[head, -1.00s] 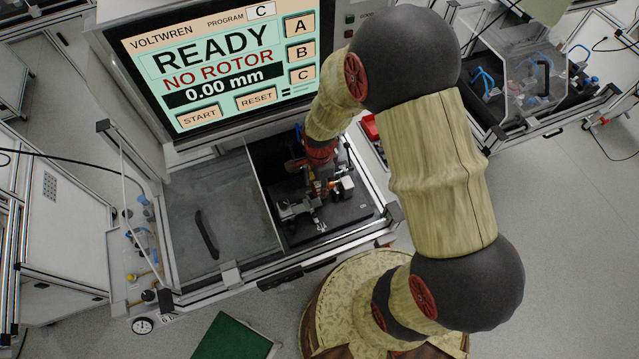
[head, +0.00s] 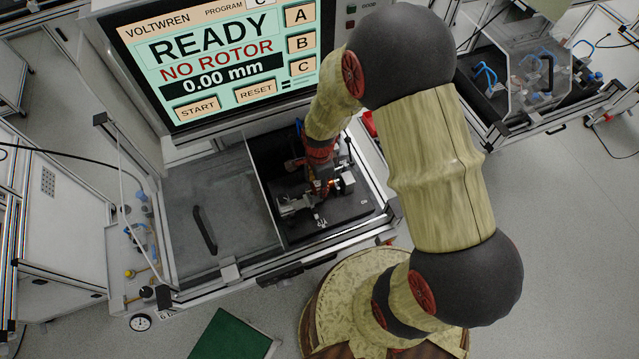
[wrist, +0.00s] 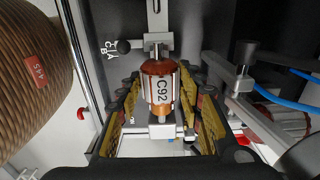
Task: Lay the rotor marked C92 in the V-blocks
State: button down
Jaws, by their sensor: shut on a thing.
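In the wrist view the rotor marked C92 (wrist: 160,88) has copper-coloured ends, a pale core with a black-on-white label, and a shaft pointing up and down the picture. My gripper (wrist: 161,97), with yellow-and-black fingers on both sides, is shut on its core. The metal V-block supports (wrist: 164,132) lie at the shaft's ends, under or just below it; whether the shaft touches them I cannot tell. In the head view my gripper (head: 320,188) is low over the test fixture, and the rotor is too small to make out clearly.
The tester's screen (head: 220,60) reads READY, NO ROTOR, 0.00 mm. A clear sliding cover (head: 205,205) with a dark handle lies left of the fixture's dark bay.

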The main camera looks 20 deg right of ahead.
aim_at(319, 183)
jog(key=shift+f+b, duration=0.9)
jog(key=shift+f, duration=0.35)
dwell(0.5)
jog(key=c, duration=1.1)
grip_release()
notch_tip(319, 183, up, 8)
jog(key=shift+f, duration=0.1)
jog(key=shift+w+r, duration=0.1)
jog(key=shift+r, duration=0.1)
jog(key=shift+w, duration=0.1)
